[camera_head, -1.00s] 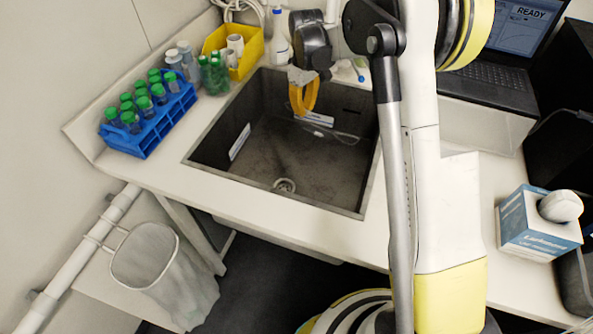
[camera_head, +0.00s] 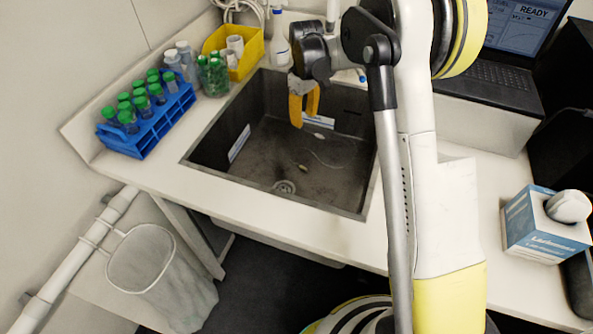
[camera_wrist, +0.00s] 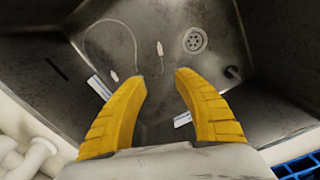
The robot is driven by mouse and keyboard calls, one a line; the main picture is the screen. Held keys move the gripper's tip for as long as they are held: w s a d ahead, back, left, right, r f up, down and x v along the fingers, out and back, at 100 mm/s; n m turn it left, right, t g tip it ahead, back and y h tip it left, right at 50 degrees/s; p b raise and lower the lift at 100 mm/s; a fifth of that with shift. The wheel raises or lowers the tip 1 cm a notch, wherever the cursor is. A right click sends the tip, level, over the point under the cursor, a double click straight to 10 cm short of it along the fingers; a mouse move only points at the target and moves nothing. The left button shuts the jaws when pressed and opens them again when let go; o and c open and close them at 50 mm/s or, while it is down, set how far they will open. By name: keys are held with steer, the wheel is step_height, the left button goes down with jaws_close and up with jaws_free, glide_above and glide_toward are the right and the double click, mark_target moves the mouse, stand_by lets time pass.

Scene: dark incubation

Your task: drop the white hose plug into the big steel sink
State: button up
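My gripper (camera_head: 304,122) hangs over the big steel sink (camera_head: 255,165). In the wrist view its two yellow fingers (camera_wrist: 161,73) are spread apart with nothing between them. Below, on the sink floor, lies a small pale plug-like piece (camera_wrist: 159,48); it also shows in the head view (camera_head: 303,167), near the drain. A second small white piece (camera_wrist: 115,77) lies by a thin curved hose or cord (camera_wrist: 110,22), and shows in the head view (camera_head: 319,135). I cannot tell for sure which piece is the white hose plug.
The drain (camera_head: 284,187) is at the sink's near side. A blue rack (camera_head: 145,140) of green-capped tubes and a yellow bin (camera_head: 247,52) stand left of the sink. A laptop (camera_head: 490,90) and tissue box (camera_head: 540,230) are to the right. The front left counter is clear.

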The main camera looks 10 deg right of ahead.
step_height(320, 180, up, 12)
stand_by(0.4)
steer(key=shift+f, duration=0.1)
steer(key=s+r+m+t, duration=0.2)
steer(key=s+r, duration=0.2)
steer(key=s, duration=0.4)
steer(key=s+r+m+t, duration=0.2)
steer(key=s+r, duration=0.3)
steer(key=s, duration=0.4)
steer(key=s+f+m+t, duration=0.3)
steer(key=s+f, duration=0.2)
steer(key=s, duration=0.9)
steer(key=shift+f, duration=0.15)
steer(key=shift+d, duration=0.1)
